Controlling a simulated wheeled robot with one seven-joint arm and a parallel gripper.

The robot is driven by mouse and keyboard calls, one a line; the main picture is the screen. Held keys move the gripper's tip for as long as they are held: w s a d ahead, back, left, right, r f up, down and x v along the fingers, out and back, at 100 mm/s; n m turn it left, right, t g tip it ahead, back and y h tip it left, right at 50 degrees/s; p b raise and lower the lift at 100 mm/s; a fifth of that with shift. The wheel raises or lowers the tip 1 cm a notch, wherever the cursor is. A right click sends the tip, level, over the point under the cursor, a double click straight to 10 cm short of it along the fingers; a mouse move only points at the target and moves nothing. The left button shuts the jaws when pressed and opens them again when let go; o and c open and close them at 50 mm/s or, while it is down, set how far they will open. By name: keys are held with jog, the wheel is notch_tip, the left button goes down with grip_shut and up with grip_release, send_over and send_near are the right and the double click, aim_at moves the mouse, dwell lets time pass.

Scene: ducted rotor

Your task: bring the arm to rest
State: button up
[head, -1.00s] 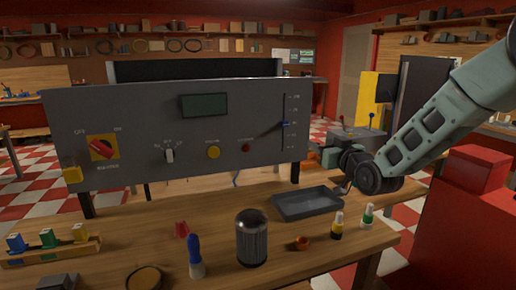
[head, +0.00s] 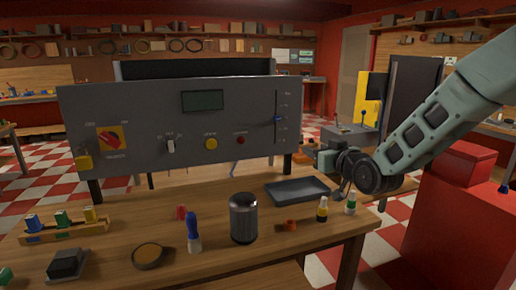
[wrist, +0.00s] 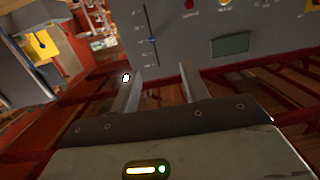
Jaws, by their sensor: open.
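My gripper (head: 310,154) is at the right end of the grey control panel (head: 142,105), above the back right of the wooden bench. In the wrist view my gripper's two fingers (wrist: 158,90) stand apart with nothing between them. The panel (wrist: 182,52) is ahead of the fingers in that view, with its blue slider (wrist: 152,39) and screen upside down. I cannot tell the exact gap between gripper and panel.
On the bench (head: 110,218) are a grey tray (head: 297,190), a dark cylinder (head: 243,218), a blue-capped bottle (head: 193,232), two small bottles and a rack (head: 62,228). A red cabinet (head: 440,225) stands right, below my arm.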

jog(key=s+a+f+n+g, duration=0.1)
jog(key=s+a+f+g, duration=0.15)
jog(key=s, duration=0.45)
jog(key=s+a+f+g+h, duration=0.1)
jog(key=s+a+f+g, duration=0.2)
jog(key=s, duration=0.5)
jog(key=s+a+f+n+g, duration=0.1)
jog(key=s+a+g, duration=0.25)
jog(key=s, duration=0.35)
jog(key=s+d+f+g+h, duration=0.1)
jog(key=s+d+g+h, duration=0.1)
jog(key=s, duration=0.9)
jog(key=s+d+f+n+g+h, duration=0.1)
jog(key=s+d+g, duration=0.3)
jog(key=s, duration=0.7)
jog(key=shift+s+d+g+h, duration=0.3)
jog(key=shift+s+h, duration=0.05)
jog(key=shift+h, duration=0.35)
jog(key=shift+f, duration=0.1)
